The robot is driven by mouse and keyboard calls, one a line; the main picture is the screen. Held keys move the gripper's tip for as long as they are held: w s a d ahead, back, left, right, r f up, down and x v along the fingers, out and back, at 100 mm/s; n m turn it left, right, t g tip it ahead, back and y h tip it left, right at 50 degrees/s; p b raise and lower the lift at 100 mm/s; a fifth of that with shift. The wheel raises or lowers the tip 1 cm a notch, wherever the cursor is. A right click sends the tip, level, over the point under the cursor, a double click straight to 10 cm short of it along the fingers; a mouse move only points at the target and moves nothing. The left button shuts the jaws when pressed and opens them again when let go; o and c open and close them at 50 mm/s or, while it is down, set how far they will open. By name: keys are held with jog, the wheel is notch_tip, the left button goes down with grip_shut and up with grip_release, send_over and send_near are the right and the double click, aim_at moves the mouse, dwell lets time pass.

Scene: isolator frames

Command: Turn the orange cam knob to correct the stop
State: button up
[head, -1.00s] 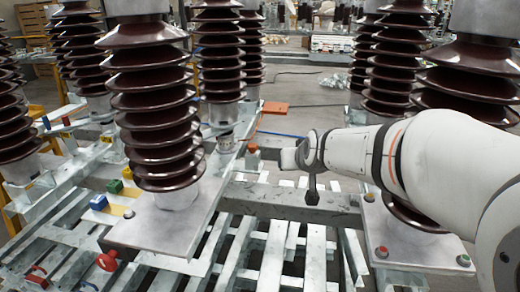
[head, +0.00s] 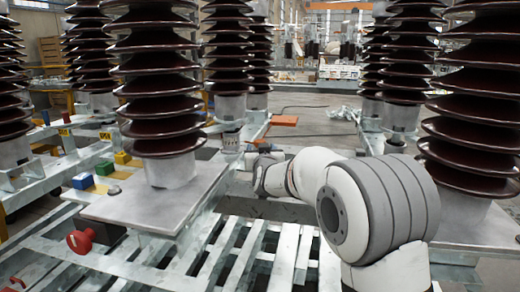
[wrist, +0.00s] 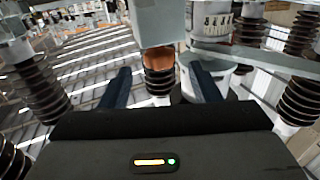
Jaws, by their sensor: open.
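The orange cam knob (wrist: 158,59) shows in the wrist view, just under a pale grey block (wrist: 158,22). A dark ribbed piece is directly below it in the picture. My gripper (wrist: 160,70) is open, with one dark finger on each side of the knob in the picture. I cannot tell whether the fingers reach its depth, and no contact shows. In the head view a small orange-red spot (head: 251,148) beside my wrist may be the knob; my arm hides the gripper's fingers there. The stop cannot be made out.
Tall brown ribbed insulators (head: 160,80) stand on metal plates on both sides of my arm. A red knob (head: 80,241) sits on the left near frame. An orange box (head: 284,120) lies on the floor behind.

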jog(key=shift+w+a+b, duration=0.15)
jog(key=shift+w, duration=0.85)
jog(key=shift+w+a+b, duration=0.2)
jog(key=shift+w, duration=0.8)
jog(key=shift+w+a+b, duration=0.15)
jog(key=shift+w, duration=0.85)
jog(key=shift+c, duration=0.4)
jog(key=c, duration=0.9)
